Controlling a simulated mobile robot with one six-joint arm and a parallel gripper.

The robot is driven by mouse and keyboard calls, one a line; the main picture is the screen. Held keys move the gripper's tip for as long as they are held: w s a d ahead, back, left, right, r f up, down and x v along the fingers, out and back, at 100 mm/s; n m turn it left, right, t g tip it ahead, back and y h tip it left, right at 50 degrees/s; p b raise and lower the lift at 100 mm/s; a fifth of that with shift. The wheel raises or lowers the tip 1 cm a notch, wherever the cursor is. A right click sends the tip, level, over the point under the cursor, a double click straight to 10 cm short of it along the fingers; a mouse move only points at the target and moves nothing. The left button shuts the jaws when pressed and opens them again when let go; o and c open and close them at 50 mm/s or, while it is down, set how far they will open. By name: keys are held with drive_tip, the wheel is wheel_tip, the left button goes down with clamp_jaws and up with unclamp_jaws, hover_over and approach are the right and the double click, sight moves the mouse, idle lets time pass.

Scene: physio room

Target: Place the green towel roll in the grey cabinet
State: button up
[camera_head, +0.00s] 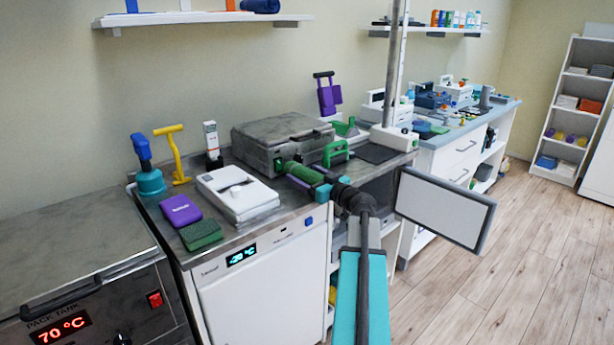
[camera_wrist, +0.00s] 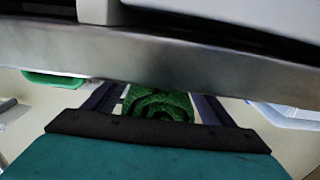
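The green towel roll (camera_head: 303,173) is at the tip of my gripper (camera_head: 322,186), close over the counter's front edge in the head view. In the wrist view its spiral green end (camera_wrist: 158,104) sits between the two dark fingers of my gripper (camera_wrist: 158,108), which look closed on its sides. The likely grey cabinet is the dark opening (camera_head: 380,192) under the counter, right of my arm. Its grey-framed white door (camera_head: 445,208) stands open to the right. My arm hides part of the opening, and its inside is too dark to make out.
A metal-grey edge (camera_wrist: 150,50) crosses the wrist view close to the gripper. The counter holds a grey metal case (camera_head: 282,137), a white device (camera_head: 237,193), a purple box (camera_head: 181,211) and a green sponge-like block (camera_head: 201,235). Open floor (camera_head: 520,255) lies at the right.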

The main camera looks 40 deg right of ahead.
drive_tip(key=shift+s+r, duration=0.1)
drive_tip(key=shift+r, duration=0.05)
drive_tip(key=s, duration=1.1)
drive_tip(key=shift+s+a+b, duration=0.35)
drive_tip(key=shift+s+a, duration=0.05)
